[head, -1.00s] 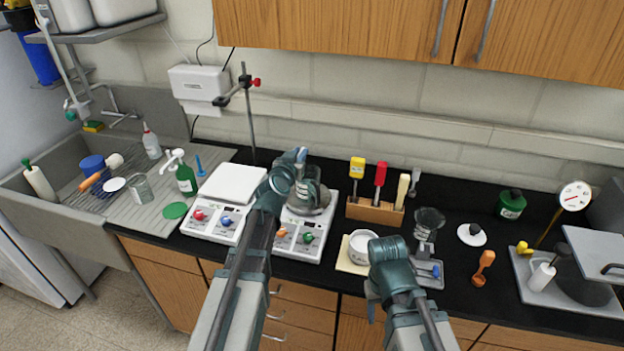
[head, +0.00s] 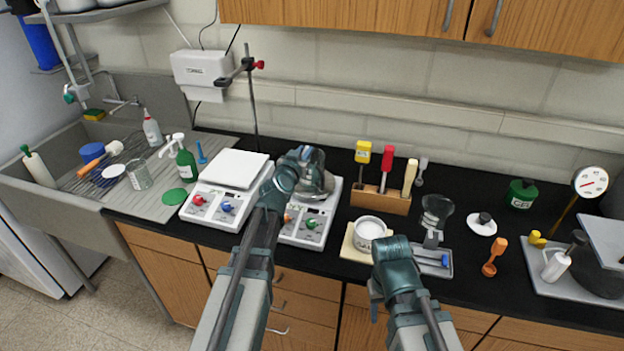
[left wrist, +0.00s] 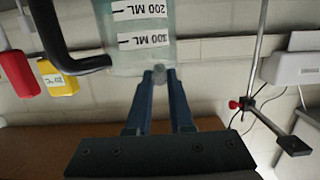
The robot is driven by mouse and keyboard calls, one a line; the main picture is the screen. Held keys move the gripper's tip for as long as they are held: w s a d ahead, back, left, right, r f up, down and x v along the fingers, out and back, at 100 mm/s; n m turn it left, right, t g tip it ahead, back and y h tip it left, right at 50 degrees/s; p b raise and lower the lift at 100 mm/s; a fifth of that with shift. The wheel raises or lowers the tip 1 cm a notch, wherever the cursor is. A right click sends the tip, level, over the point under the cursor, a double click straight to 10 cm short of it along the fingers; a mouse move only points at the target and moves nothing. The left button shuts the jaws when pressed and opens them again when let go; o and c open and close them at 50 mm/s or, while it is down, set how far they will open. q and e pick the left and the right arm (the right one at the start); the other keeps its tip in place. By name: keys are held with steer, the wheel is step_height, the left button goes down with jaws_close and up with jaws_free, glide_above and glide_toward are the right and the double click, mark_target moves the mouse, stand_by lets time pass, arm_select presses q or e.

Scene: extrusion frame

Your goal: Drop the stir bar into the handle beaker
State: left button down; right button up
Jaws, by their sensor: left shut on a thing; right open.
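The handle beaker (head: 318,166) is clear glass and stands on the right-hand hotplate (head: 308,231), partly hidden behind my left gripper (head: 304,155). My left gripper (left wrist: 159,75) is shut on the stir bar (left wrist: 158,76), a small pale grey piece at the fingertips, right by the beaker's end. I cannot tell whether it is over the opening. My right gripper (head: 375,291) is open, low before the counter's front; its fingertips are mostly hidden.
A second hotplate (head: 222,200) stands left of the beaker, with a clamp stand (head: 252,105) behind. A wooden rack (head: 380,200) of colored-handled tools, a white bowl (head: 369,229) and a grey tray (head: 433,262) are to the right. The sink (head: 60,205) is far left.

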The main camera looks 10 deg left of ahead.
arm_select(q)
steer(key=c, duration=0.7)
jaws_free()
